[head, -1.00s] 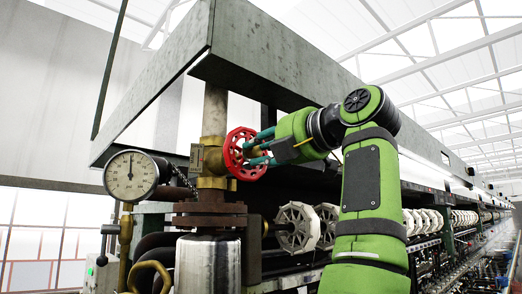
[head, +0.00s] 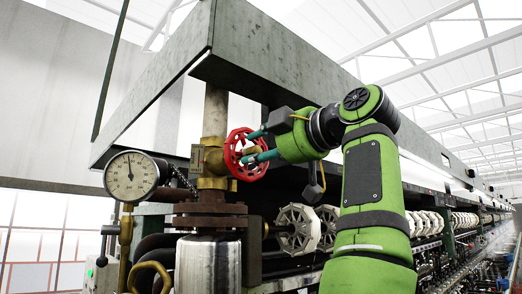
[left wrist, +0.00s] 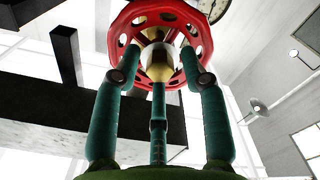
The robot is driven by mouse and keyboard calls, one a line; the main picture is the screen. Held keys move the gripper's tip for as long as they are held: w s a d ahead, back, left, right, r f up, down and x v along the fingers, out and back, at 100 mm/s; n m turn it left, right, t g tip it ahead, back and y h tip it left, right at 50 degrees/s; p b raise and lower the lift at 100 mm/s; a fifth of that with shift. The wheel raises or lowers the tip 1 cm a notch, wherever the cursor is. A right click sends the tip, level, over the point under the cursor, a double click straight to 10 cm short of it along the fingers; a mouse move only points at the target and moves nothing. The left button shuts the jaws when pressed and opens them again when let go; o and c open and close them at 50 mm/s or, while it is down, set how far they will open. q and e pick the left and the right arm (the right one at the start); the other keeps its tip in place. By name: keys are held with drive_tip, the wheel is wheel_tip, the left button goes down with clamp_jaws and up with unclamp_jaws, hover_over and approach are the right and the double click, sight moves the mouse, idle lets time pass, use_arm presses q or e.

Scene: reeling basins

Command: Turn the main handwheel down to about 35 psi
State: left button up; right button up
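The red main handwheel (head: 234,156) is on a brass valve (head: 214,165) on an upright pipe. My left gripper (head: 256,145) is at its face, with teal fingers bent inward at the wheel. The left wrist view shows the handwheel (left wrist: 120,42) with the three fingers of my left gripper (left wrist: 160,62) closed in around its hub; exact contact is partly hidden. The round pressure gauge (head: 131,176) is to the left. Its needle points nearly straight up, slightly left; the numbers are too small to read. My right gripper is not in view.
A grey metal beam (head: 270,55) overhangs the valve. A rusty flange (head: 209,215) and a shiny cylinder (head: 208,262) stand below. White reels (head: 298,228) line the machine at the right. A dark angled chain or hose is between gauge and valve.

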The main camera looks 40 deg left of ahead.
use_arm(q)
drive_tip(key=d, duration=0.7)
drive_tip(key=shift+s+p, duration=0.3)
